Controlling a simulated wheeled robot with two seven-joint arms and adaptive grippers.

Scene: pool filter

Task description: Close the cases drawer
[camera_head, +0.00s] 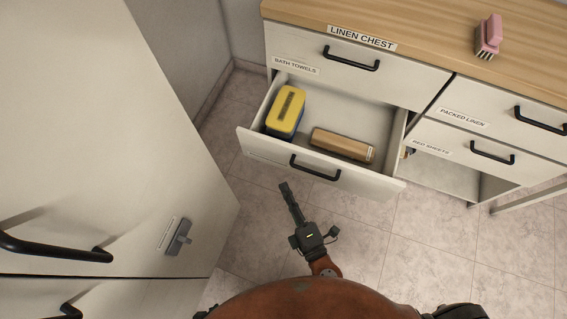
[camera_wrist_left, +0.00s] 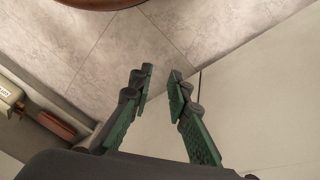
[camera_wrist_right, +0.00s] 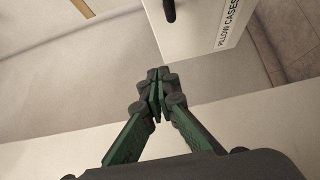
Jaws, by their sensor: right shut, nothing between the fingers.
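The cases drawer (camera_head: 232,152) is pulled out of the linen chest, with a white front and a black bar handle (camera_head: 315,168). Inside it lie a yellow-and-blue box (camera_head: 287,110) and a brown box (camera_head: 342,145). In the right wrist view its front (camera_wrist_right: 195,40) bears a "PILLOW CASES" label (camera_wrist_right: 229,22). My right gripper (camera_head: 284,185) is shut and empty, in front of the drawer and just left of the handle in the head view; contact cannot be told. My left gripper (camera_wrist_left: 162,74) is open and empty in the left wrist view, away from the drawer.
The chest's wooden top (camera_head: 415,47) holds a pink-handled brush (camera_head: 488,37). Closed drawers are above and right of the open one, over an open compartment (camera_head: 445,172). A large white cabinet (camera_head: 110,130) with black handles fills the left. The tiled floor between is clear.

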